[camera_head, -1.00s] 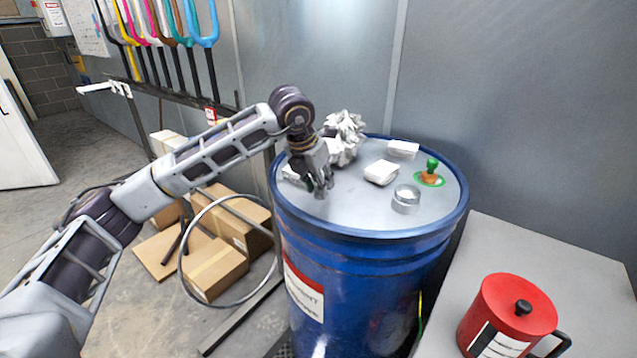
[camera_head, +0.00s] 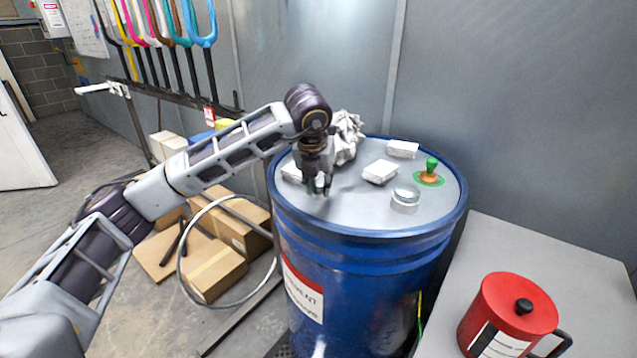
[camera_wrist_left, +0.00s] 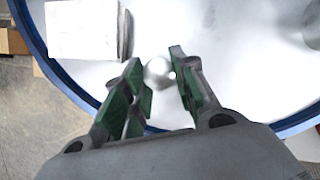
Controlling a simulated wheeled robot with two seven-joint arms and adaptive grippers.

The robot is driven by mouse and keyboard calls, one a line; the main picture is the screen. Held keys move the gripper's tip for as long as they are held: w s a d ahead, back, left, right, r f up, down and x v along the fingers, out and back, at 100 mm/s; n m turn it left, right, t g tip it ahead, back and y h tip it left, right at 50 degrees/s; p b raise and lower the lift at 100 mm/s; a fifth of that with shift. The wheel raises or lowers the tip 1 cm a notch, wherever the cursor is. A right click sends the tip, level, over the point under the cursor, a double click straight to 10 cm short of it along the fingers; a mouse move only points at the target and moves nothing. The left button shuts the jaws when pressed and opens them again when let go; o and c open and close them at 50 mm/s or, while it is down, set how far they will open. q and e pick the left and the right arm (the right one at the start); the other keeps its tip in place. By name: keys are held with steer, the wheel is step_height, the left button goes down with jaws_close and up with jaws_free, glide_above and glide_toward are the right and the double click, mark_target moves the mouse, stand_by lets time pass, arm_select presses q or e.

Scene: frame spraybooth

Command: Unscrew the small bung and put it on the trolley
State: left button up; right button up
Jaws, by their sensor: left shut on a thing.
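The small bung (camera_wrist_left: 158,69) is a round silvery piece between the green-padded fingers in the left wrist view. My left gripper (camera_head: 319,187) is shut on it, pointing down at the front left of the blue drum's (camera_head: 370,265) grey lid. In the head view the fingers hide the bung. I cannot tell whether it is still seated in the lid. A larger silver cap (camera_head: 405,197) stands on the lid to the right. A grey flat top (camera_head: 590,265) lies right of the drum; I cannot tell whether it is the trolley. My right gripper is not in view.
Crumpled silvery material (camera_head: 348,137) lies behind the gripper. White blocks (camera_head: 380,172) and a green-handled orange piece (camera_head: 430,172) are on the lid. A red can (camera_head: 508,318) stands on the grey top, whose back part is clear. Cardboard boxes (camera_head: 215,270) lie left.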

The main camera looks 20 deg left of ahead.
mark_target(320, 181)
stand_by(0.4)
arm_select(q)
steer(key=shift+d+n+y, duration=0.15)
steer(key=shift+n+y, duration=0.45)
steer(key=shift+n, duration=0.9)
steer(key=shift+r+p, duration=1.05)
steer(key=shift+r, duration=1.1)
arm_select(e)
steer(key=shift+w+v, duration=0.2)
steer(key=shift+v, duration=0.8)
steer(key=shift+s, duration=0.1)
